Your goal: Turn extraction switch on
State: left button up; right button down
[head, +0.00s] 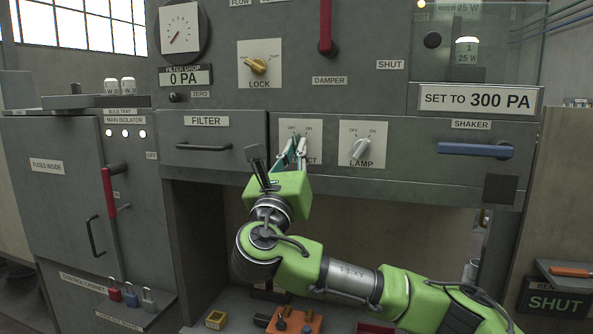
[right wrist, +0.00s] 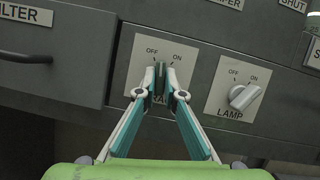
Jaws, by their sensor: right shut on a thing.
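The extraction switch plate (head: 286,127) is a pale panel marked OFF and ON on the grey cabinet front, with its label partly covered by my fingers. In the right wrist view the plate (right wrist: 180,48) shows both marks clearly above my fingertips. My right gripper (head: 297,150) reaches up from below, and its fingertips (right wrist: 164,78) are shut on the switch knob. The knob is mostly hidden between the fingers, so I cannot tell its exact setting. My left gripper is not in view.
The lamp switch (head: 360,147) is close to the right of the extraction plate. The filter drawer handle (head: 204,148) is to the left, and a blue shaker handle (head: 475,150) is farther right. A yellow lock knob (head: 258,65) and a red damper lever (head: 326,30) are above.

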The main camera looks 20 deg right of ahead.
jog(key=shift+w+a+f+m+g+h+b, duration=0.1)
jog(key=shift+m+g+h+b, duration=0.6)
jog(key=shift+m+b, duration=0.8)
jog(key=shift+a+r+m+g+h+b, duration=0.1)
jog(key=shift+m+g+h+b, duration=0.7)
jog(key=shift+m, duration=1.45)
jog(key=shift+w+a+f+m+g+h+b, duration=0.1)
jog(key=shift+m+g+h+b, duration=0.45)
jog(key=shift+m+b, duration=1)
jog(key=shift+m, duration=0.6)
jog(key=c, duration=2.1)
grip_release()
jog(key=shift+c, duration=0.2)
jog(key=shift+s, duration=0.1)
